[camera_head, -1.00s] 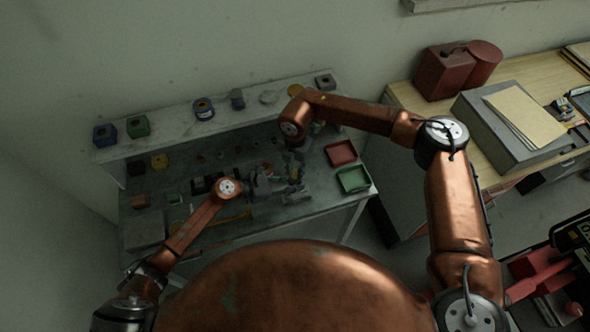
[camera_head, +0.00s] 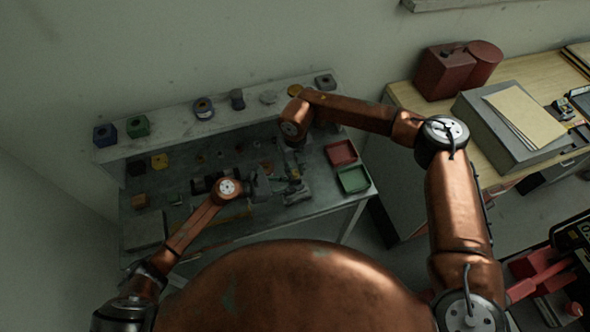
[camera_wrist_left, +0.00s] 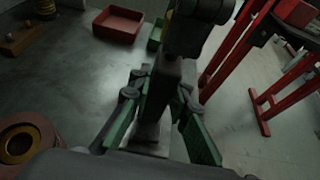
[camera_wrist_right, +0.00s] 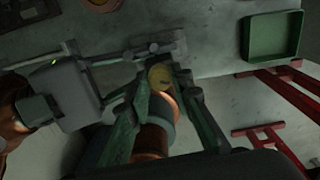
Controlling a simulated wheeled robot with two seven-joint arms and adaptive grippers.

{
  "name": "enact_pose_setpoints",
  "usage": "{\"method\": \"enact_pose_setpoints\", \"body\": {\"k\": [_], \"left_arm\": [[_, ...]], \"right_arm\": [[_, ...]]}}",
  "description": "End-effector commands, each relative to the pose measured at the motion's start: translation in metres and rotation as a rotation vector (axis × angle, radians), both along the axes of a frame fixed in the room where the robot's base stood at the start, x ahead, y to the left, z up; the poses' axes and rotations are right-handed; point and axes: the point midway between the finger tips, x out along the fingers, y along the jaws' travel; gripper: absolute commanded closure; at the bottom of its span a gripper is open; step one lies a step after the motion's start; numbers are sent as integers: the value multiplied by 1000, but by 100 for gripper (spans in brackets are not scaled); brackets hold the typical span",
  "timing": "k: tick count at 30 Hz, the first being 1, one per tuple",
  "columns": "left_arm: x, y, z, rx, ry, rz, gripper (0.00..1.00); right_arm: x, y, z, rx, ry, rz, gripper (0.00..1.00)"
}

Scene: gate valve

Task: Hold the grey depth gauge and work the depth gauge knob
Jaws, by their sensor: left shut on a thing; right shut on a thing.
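The grey depth gauge (camera_wrist_left: 164,98) stands between the green fingers of my left gripper (camera_wrist_left: 158,92), which is shut on it. In the head view my left gripper (camera_head: 262,186) is over the bench, close to the left of my right gripper (camera_head: 293,172). My right gripper, seen in its wrist view (camera_wrist_right: 163,68), is shut at the gauge's thin grey bar (camera_wrist_right: 115,62). The depth gauge knob is small and mostly hidden between its fingertips. A round yellow face (camera_wrist_right: 160,77) shows between those fingers; I cannot tell whether they touch it.
The grey bench (camera_head: 215,235) holds a red tray (camera_head: 341,153) and a green tray (camera_head: 353,179) at right. A shelf (camera_head: 180,125) with spools and small blocks runs behind. A copper ring (camera_wrist_left: 22,143) lies close left of my left gripper. Red legs (camera_wrist_left: 262,105) stand beyond the bench edge.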

Motion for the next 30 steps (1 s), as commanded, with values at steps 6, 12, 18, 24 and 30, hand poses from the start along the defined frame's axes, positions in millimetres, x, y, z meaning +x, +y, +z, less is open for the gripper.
{"method": "enact_pose_setpoints", "body": {"k": [6, 12, 18, 24, 30], "left_arm": [[0, 0, -1, 1, 0, 0, 100], [0, 0, -1, 1, 0, 0, 100], [0, 0, -1, 1, 0, 0, 100], [0, 0, -1, 1, 0, 0, 100], [0, 0, -1, 1, 0, 0, 100]], "right_arm": [[0, 0, 1, 0, -1, 181, 100], [0, 0, 1, 1, -1, 311, 100], [0, 0, 1, 1, -1, 391, 100], [0, 0, 1, 1, -1, 428, 100], [0, 0, 1, 1, -1, 435, 100]]}}
